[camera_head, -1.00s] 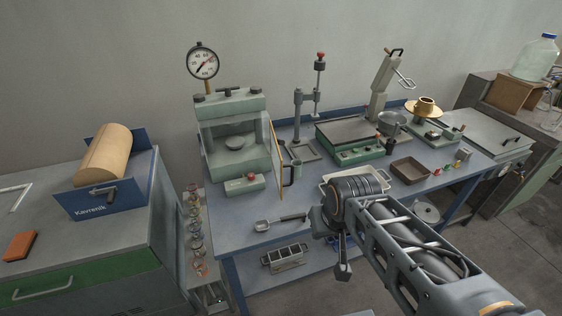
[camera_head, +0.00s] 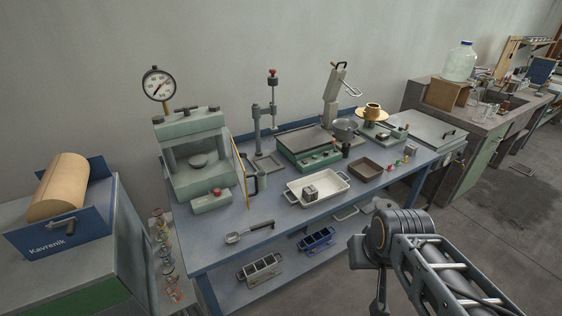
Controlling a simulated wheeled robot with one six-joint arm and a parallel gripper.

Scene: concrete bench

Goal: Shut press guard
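The press (camera_head: 191,122) is a pale green frame at the left end of the blue bench, with a round dial gauge (camera_head: 158,84) above it. Its guard (camera_head: 240,170) is a thin panel with a yellowish edge and a dark handle (camera_head: 252,181). The guard stands swung open at the press's right side, seen nearly edge-on. The front opening shows a round platen inside. My arm (camera_head: 400,238) is at the lower right, in front of the bench and well apart from the guard. My gripper's fingers cannot be made out.
A scoop (camera_head: 250,231) lies near the bench's front edge. A white tray (camera_head: 318,201) with a small metal block stands right of the guard. A drill-like stand (camera_head: 257,130) is behind it. Moulds (camera_head: 259,269) sit on the lower shelf. Floor shows at the right.

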